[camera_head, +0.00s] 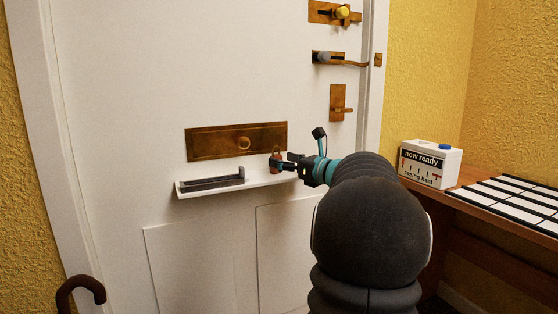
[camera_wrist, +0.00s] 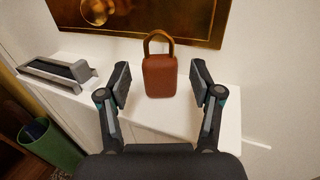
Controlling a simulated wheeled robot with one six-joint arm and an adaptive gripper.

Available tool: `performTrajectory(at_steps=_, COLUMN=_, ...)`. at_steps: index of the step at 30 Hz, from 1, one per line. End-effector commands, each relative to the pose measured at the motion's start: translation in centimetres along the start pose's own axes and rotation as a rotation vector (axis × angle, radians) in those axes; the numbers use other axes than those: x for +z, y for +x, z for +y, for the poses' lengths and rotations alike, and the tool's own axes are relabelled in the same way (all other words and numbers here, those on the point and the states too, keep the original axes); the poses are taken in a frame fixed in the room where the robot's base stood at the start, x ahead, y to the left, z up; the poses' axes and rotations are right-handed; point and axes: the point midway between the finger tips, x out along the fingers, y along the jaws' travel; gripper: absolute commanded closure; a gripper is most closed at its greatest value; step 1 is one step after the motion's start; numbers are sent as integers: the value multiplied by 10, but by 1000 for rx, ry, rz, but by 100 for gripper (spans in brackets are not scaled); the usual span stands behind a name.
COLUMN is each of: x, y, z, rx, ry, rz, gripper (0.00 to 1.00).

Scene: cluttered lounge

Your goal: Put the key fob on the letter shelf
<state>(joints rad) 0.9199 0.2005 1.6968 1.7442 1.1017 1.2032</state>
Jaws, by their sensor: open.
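The key fob (camera_wrist: 159,77) is a reddish-brown block with a loop on top. In the wrist view it is upright on the right part of the white letter shelf (camera_wrist: 226,123), and its base appears to rest there. My gripper (camera_wrist: 160,86) is open, with one finger on each side of the fob and a visible gap at both sides. In the head view the fob (camera_head: 276,163) shows at the tips of my gripper (camera_head: 285,164), above the right end of the shelf (camera_head: 258,182).
A dark grey tray-like holder (camera_head: 212,183) sits on the shelf's left part. A brass letter plate (camera_head: 222,143) is on the door just above. Brass handles (camera_head: 328,58) are higher up. A white box (camera_head: 430,164) stands on the wooden table (camera_head: 470,176) at right.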

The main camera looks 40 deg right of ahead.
Motion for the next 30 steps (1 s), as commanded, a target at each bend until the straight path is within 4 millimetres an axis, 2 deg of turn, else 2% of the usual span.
performTrajectory(at_steps=3, x=0, y=-26, z=-1, rx=-4, ry=-1, rz=0, gripper=35)
performTrajectory(at_steps=9, x=1, y=-65, z=0, rx=-3, ry=-1, rz=0, gripper=35)
performTrajectory(at_steps=15, x=0, y=-89, z=0, rx=-1, ry=-1, rz=0, gripper=35)
performTrajectory(at_steps=20, x=0, y=-96, z=0, rx=0, ry=0, rz=0, gripper=35)
performTrajectory(at_steps=26, x=0, y=-95, z=2, rx=4, ry=-4, rz=3, gripper=35)
performTrajectory(at_steps=29, x=-4, y=-86, z=22, rx=39, ry=-49, rz=38, gripper=35)
performTrajectory(at_steps=30, x=-8, y=-79, z=39, rx=68, ry=-87, rz=67, gripper=35)
